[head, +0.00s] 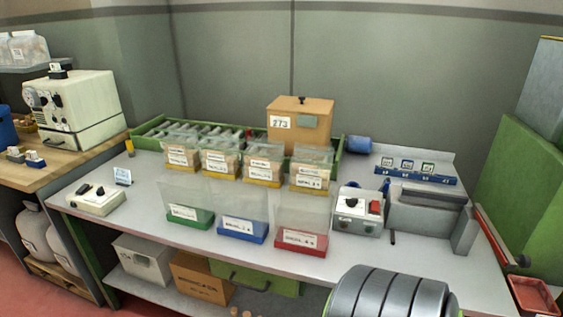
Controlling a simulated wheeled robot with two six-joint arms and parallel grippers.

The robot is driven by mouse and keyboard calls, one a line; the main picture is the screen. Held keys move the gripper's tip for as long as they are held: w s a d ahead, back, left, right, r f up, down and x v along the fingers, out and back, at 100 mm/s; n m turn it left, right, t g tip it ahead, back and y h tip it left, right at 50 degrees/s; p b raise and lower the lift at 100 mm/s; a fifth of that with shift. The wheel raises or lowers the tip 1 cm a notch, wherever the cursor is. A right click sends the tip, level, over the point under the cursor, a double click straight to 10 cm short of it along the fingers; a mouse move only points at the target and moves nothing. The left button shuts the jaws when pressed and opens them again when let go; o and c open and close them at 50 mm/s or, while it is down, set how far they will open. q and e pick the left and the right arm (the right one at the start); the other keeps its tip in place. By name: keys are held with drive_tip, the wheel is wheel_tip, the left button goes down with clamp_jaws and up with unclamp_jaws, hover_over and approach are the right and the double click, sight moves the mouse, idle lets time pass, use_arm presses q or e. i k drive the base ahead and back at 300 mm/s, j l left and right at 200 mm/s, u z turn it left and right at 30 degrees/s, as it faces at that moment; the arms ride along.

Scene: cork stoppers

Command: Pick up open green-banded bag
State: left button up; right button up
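The green-banded bag (190,217) stands upright in the head view, at the left of the front row on the grey workbench. It is clear, with a green band along its bottom and a white label, and looks empty. Its top appears open. A blue-banded bag (243,233) stands close on its right, and a red-banded bag (301,242) stands further right. Neither of my grippers is in view.
Several filled yellow-banded bags (263,166) stand behind the front row, before a green tray (154,126) and a cardboard box (300,109). A sealer-like machine (358,212) stands right. A small white device (96,199) sits left. Bench between device and green-banded bag is clear.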

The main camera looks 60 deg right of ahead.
sight(186, 199)
drive_tip(key=l+z, duration=0.15)
drive_tip(key=z, duration=1.4)
